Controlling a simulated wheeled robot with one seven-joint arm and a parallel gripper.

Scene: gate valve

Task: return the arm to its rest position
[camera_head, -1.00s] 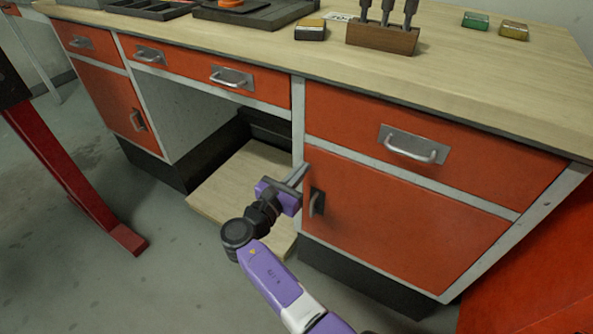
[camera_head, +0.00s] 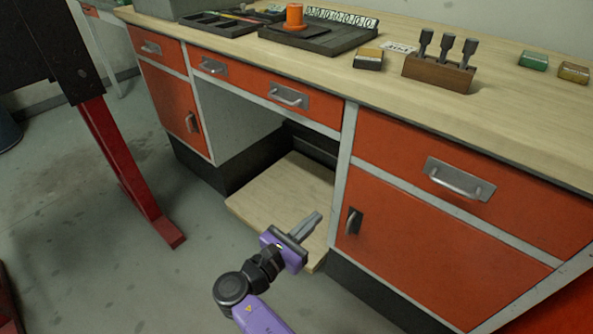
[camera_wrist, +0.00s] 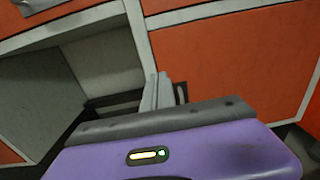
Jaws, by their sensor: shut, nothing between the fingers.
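My gripper (camera_head: 308,227) is shut and empty in the head view. It is in front of the workbench's open knee space, over the low wooden shelf (camera_head: 268,186). Its fingers point up and to the right, a little left of the right cabinet door (camera_head: 430,245) and its dark handle (camera_head: 352,222). In the wrist view the closed fingers (camera_wrist: 157,90) stand up from the purple gripper body, with the orange cabinet front behind them. The handle is apart from the fingers in the head view. Most of my arm is outside the head view.
The workbench top (camera_head: 400,95) holds a wooden block with dark tools (camera_head: 438,72), small boxes (camera_head: 368,59) and a dark tray with an orange spool (camera_head: 294,18). A red stand leg (camera_head: 125,170) is at left. Grey floor (camera_head: 130,270) between is clear.

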